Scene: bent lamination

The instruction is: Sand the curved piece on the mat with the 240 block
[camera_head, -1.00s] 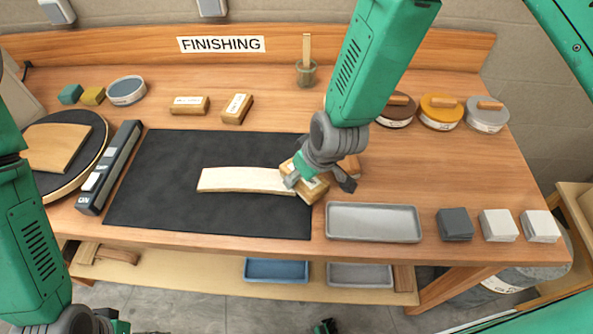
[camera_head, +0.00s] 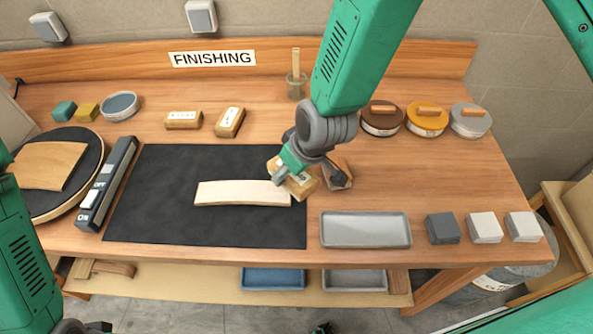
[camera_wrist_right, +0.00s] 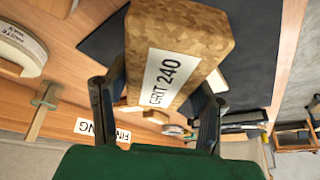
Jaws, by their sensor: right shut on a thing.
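The pale curved wooden piece (camera_head: 243,193) lies on the black mat (camera_head: 150,215), right of the mat's middle. My right gripper (camera_head: 298,174) is shut on the 240 block (camera_head: 301,189), a tan block. Its "GRIT 240" label shows in the right wrist view (camera_wrist_right: 165,80). In the head view the block overlaps the right end of the curved piece, near the mat's right edge; I cannot tell whether they touch. My left gripper (camera_head: 98,327) is at the bottom left edge, mostly cut off, so its fingers do not show clearly.
Two labelled blocks (camera_head: 184,120) (camera_head: 230,122) stand behind the mat. A grey tray (camera_head: 365,230) lies right of the mat. A switch bar (camera_head: 107,185) and round turntable (camera_head: 92,165) stand left. Tins (camera_head: 427,119) stand back right.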

